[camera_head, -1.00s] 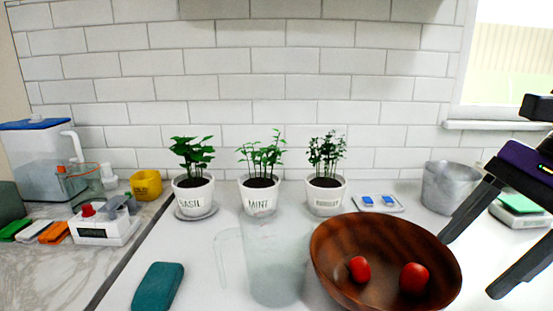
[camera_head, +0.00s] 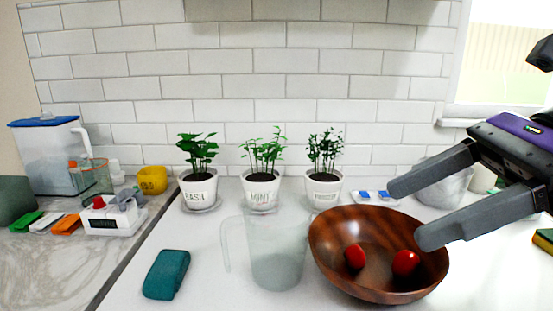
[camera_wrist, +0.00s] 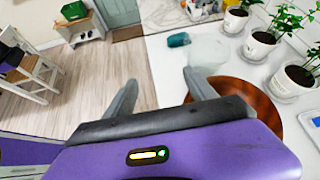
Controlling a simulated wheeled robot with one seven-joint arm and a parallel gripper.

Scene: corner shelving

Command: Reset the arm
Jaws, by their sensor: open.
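My gripper (camera_head: 408,209) enters from the right in the head view. Its two dark fingers are apart and nothing is between them. They point left, in front of or above the right side of the brown wooden bowl (camera_head: 335,236), and one finger overlaps the bowl's right rim in the picture. In the wrist view my gripper (camera_wrist: 160,92) also shows spread, empty fingers, with floor and counter beyond them. The bowl (camera_wrist: 262,98) is partly hidden there behind the right finger and the purple gripper body.
Two red round items (camera_head: 405,262) lie in the bowl. A clear pitcher (camera_head: 276,255) stands left of it, and a teal object (camera_head: 166,274) lies farther left. Three potted herbs (camera_head: 262,190) line the back wall. A grey metal bucket (camera_head: 445,188) is behind the fingers.

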